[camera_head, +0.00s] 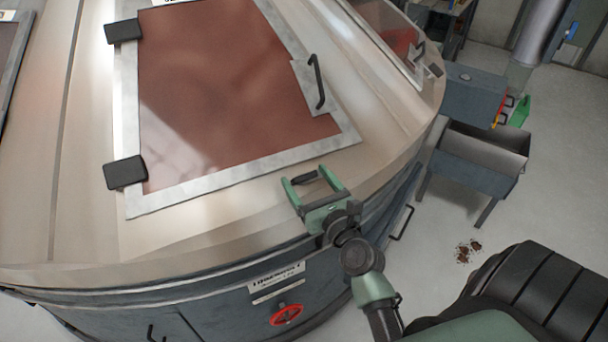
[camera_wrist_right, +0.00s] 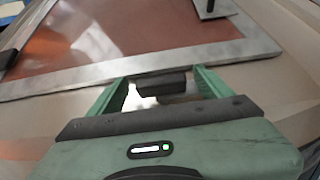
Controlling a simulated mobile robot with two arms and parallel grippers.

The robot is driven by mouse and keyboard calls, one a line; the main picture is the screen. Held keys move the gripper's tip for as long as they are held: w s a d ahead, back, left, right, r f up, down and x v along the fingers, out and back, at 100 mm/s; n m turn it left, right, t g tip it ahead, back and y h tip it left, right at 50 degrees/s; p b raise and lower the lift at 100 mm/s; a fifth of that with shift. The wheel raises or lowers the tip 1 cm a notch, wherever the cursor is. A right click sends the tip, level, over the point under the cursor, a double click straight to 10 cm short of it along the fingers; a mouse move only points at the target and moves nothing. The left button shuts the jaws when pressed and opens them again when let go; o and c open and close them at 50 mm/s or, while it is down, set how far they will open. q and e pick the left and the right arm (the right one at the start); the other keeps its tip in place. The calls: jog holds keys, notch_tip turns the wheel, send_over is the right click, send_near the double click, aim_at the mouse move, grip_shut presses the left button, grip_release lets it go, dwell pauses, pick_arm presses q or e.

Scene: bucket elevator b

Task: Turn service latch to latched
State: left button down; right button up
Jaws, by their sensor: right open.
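A small dark bar, likely the service latch (camera_head: 303,180), sits on the cream casing just below the lower frame edge of the hinged door (camera_head: 240,90). In the right wrist view the dark bar (camera_wrist_right: 162,84) lies between my fingers, crosswise. My right gripper (camera_head: 314,178) is open, with one finger on each side of the bar. I cannot tell whether the fingers touch it. The door looks closed against the casing, with a reddish-brown pane in a grey frame. My left gripper is not in view.
Two black hinges (camera_head: 125,172) are on the door's left side, and a dark handle (camera_head: 317,82) is on its right. A red handwheel (camera_head: 287,315) is on the casing's lower side.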

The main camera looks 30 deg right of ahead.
jog(key=shift+w, duration=0.45)
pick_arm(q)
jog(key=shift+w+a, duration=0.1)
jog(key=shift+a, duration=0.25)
pick_arm(e)
jog(key=shift+d, duration=0.1)
jog(key=c, duration=1.4)
jog(key=shift+o, duration=0.2)
